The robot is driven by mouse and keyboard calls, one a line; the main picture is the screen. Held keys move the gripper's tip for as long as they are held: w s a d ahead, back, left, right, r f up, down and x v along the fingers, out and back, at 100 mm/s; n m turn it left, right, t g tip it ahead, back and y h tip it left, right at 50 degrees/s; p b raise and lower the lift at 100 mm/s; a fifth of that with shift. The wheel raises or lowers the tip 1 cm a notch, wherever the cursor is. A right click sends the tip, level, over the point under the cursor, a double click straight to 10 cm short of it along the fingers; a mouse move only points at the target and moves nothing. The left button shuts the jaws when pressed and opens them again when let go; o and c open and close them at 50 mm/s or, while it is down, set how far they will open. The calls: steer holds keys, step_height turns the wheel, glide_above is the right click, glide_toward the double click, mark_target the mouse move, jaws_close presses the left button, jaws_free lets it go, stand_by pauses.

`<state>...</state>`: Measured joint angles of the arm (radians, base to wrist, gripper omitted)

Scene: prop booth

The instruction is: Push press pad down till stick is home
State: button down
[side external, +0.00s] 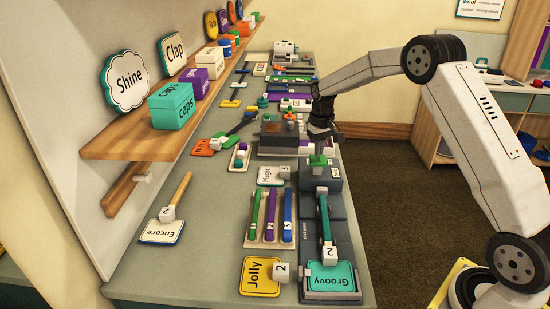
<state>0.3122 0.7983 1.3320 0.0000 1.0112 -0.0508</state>
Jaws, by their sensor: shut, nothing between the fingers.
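A dark grey press fixture (340,210) stands along the bench's right edge. A green press pad (317,161) sits at its far end. A green stick (324,212) lies along the fixture, with a white cube marked 2 (330,252) at its near end, over a teal "Groovy" card (331,277). My gripper (320,147) is shut and empty, pointing down just above the pad. I cannot tell whether the fingertips touch the pad. How deep the stick sits is too small to tell.
A tray (247,243) of green, purple and blue sticks lies left of the fixture. A yellow "Jolly" card (259,274) and a "Magic" card (268,176) lie nearby. Other props crowd the far bench. A wooden shelf (135,146) with boxes overhangs the left.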

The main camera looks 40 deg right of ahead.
mark_target(318, 159)
steer(key=shift+f, duration=2.6)
stand_by(0.3)
steer(key=shift+r, duration=5.55)
steer(key=shift+a, duration=0.1)
steer(key=shift+s+a, duration=0.3)
steer(key=shift+a, duration=0.15)
steer(key=s+a+f+n+t, duration=0.1)
steer(key=s+a+f, duration=0.1)
steer(key=s+a, duration=0.6)
steer(key=s+a+f+n+t, duration=0.1)
steer(key=s+a, duration=0.7)
steer(key=s, duration=0.8)
step_height(318, 159, down, 2)
steer(key=shift+f+n+t, duration=0.1)
steer(key=shift+n+t, duration=0.2)
steer(key=shift+n, duration=0.2)
steer(key=shift+w, duration=0.1)
